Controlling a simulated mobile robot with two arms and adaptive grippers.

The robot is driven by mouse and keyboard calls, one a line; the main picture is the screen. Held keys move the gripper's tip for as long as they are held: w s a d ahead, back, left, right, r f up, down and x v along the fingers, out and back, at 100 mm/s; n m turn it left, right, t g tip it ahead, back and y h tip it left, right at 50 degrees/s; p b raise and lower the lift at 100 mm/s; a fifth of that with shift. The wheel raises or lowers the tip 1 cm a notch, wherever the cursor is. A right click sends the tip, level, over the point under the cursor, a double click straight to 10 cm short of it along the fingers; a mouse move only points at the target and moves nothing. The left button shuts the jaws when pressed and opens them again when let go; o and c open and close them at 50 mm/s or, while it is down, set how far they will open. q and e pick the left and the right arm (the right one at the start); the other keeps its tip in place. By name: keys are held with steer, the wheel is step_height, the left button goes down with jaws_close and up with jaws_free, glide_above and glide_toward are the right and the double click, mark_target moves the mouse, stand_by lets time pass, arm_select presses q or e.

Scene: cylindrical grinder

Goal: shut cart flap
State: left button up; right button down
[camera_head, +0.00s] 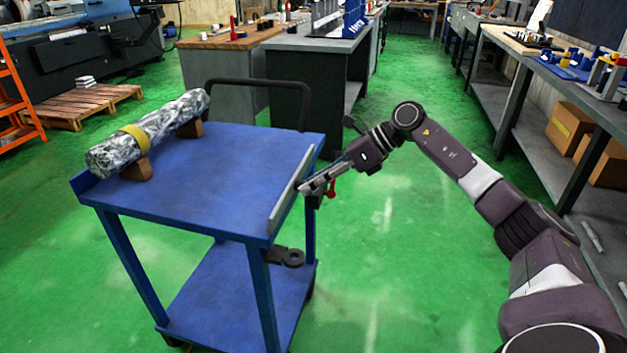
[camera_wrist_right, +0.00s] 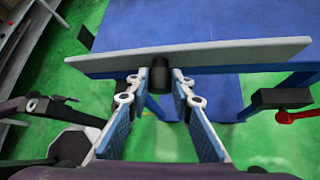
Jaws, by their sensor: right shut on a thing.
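The blue cart (camera_head: 215,150) stands left of centre in the head view. Its flap (camera_head: 290,200) is a narrow grey strip along the cart's right edge, standing about upright. In the right wrist view the flap (camera_wrist_right: 235,51) crosses the upper part as a pale bar. My right gripper (camera_head: 306,188) is at the outer side of the flap. In the wrist view its two fingers are on either side of a black knob (camera_wrist_right: 160,75) at the flap, shut on it. My left gripper is not in view.
A foil-wrapped cylinder (camera_head: 150,133) with a yellow band rests on wooden blocks on the cart top. A red lever (camera_head: 332,188) is close to my right gripper. Workbenches stand behind and at the right. Green floor is clear right of the cart.

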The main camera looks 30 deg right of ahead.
stand_by(0.5)
steer(key=c, duration=2)
jaws_free()
steer(key=v, duration=1.2)
steer(key=shift+w, duration=0.1)
steer(key=shift+o, duration=0.3)
